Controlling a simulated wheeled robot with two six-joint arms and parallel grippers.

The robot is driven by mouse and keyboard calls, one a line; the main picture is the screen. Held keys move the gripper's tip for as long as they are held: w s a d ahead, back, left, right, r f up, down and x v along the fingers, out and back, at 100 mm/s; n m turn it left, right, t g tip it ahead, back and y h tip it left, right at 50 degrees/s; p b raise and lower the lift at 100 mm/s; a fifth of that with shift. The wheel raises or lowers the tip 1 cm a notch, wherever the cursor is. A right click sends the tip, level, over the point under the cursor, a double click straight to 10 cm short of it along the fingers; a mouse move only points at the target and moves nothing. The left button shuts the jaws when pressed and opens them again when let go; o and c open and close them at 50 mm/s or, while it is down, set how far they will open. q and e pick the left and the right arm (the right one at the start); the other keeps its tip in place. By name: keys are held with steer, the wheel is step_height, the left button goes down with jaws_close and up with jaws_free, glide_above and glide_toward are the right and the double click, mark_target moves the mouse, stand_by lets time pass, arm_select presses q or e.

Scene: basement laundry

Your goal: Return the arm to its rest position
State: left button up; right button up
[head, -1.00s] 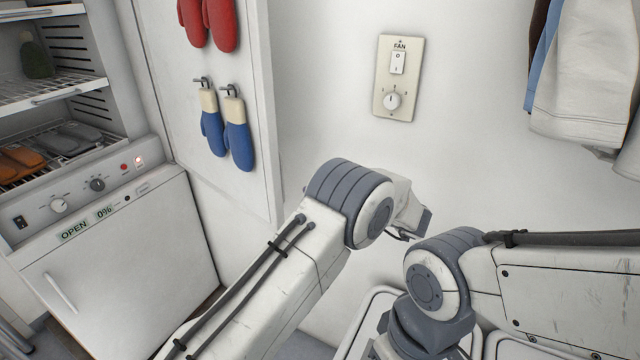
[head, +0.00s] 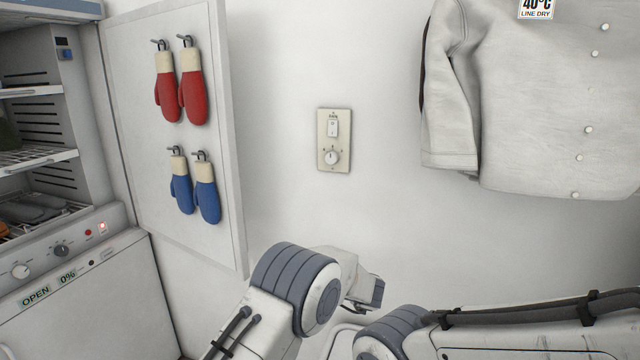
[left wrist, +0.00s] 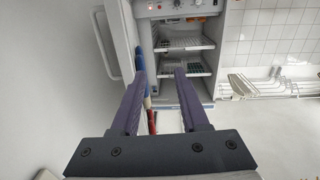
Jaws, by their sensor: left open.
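My left arm comes in from the lower left in the head view. Its dark end piece (head: 374,293) is below the fan control plate, clear of the wall fittings. In the left wrist view my left gripper (left wrist: 162,75) has its two dark fingers spread apart with nothing between them. My right arm (head: 530,335) comes in from the lower right in the head view; its gripper is outside the picture.
A fan control plate (head: 334,140) is on the white wall. Red mittens (head: 193,95) and blue mittens (head: 206,200) hang on a board at left. A drying cabinet (head: 85,300) with open shelves stands far left. A white garment (head: 535,105) hangs at upper right.

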arm_select(q)
steer(key=w+a+r+m+t+h, duration=0.2)
steer(key=w+r+m+t+h, duration=0.2)
steer(key=w+m+t+h, duration=0.45)
steer(key=s+a+f+m+g+h, duration=0.2)
steer(key=s+f+g+h, duration=0.15)
steer(key=s, duration=0.85)
steer(key=s+a+f+m+g+h, duration=0.15)
steer(key=s+f+g, duration=0.3)
steer(key=s, duration=0.65)
steer(key=s+a+f+m+g+h, duration=0.25)
steer(key=s+g, duration=0.25)
steer(key=s, duration=0.7)
steer(key=s+d+r+m+g+h+p, duration=0.1)
steer(key=s+d+r+m+g+p, duration=0.1)
steer(key=s+d+r+m+p, duration=0.4)
steer(key=s+d+r+p, duration=0.3)
steer(key=s+d+r, duration=0.4)
steer(key=d, duration=0.1)
steer(key=shift+s+d+r+h, duration=0.15)
steer(key=shift+d+r+h, duration=0.05)
steer(key=shift+r+h, duration=0.1)
arm_select(e)
step_height(320, 180, up, 9)
steer(key=shift+s, duration=0.15)
